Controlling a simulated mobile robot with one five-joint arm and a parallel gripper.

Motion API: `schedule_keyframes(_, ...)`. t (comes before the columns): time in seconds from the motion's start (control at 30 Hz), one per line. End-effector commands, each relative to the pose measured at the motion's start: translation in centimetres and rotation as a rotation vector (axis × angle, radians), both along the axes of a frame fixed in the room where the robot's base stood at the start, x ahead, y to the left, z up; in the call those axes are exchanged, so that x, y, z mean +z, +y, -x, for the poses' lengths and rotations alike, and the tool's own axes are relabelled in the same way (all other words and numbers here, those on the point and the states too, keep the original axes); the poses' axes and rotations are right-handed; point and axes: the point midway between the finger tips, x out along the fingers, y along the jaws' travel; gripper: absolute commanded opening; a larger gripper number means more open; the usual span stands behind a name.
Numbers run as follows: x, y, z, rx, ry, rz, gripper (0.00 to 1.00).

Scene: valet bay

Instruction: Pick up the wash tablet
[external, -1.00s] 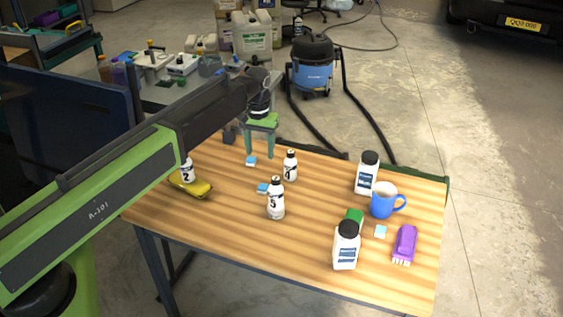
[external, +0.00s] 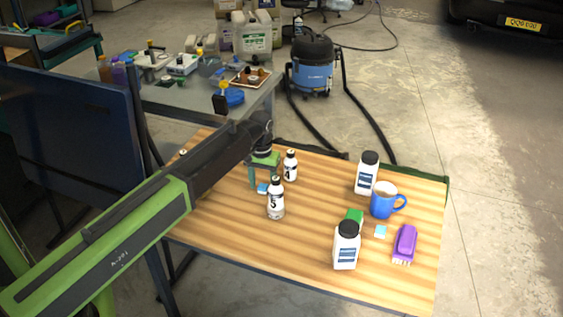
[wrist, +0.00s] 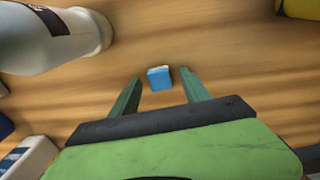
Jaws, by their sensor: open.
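A small blue wash tablet with a pale top edge (wrist: 159,79) lies on the wooden table, framed between my fingertips in the wrist view. It also shows in the external view (external: 262,188), just left of the white bottle numbered 3 (external: 276,200). My gripper (external: 263,181) is open and points down over it, a green finger on each side. No contact with the tablet is visible.
A white bottle numbered 4 (external: 290,167) stands close behind. A large white bottle (wrist: 45,38) is near my left finger in the wrist view. The table's front middle is clear.

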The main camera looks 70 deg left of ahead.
Motion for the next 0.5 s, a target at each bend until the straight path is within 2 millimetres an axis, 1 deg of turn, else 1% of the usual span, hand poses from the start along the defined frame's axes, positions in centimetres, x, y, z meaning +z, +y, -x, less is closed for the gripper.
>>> schedule_keyframes(0.03,-0.85,0.01,0.0,0.0,0.0,0.0,0.55)
schedule_keyframes(0.23,-0.45,0.01,0.02,0.0,0.0,0.0,0.55)
schedule_keyframes(0.27,-0.45,0.01,0.02,0.0,0.0,0.0,0.52)
schedule_keyframes(0.5,-0.44,0.02,0.01,0.0,0.0,0.0,0.2)
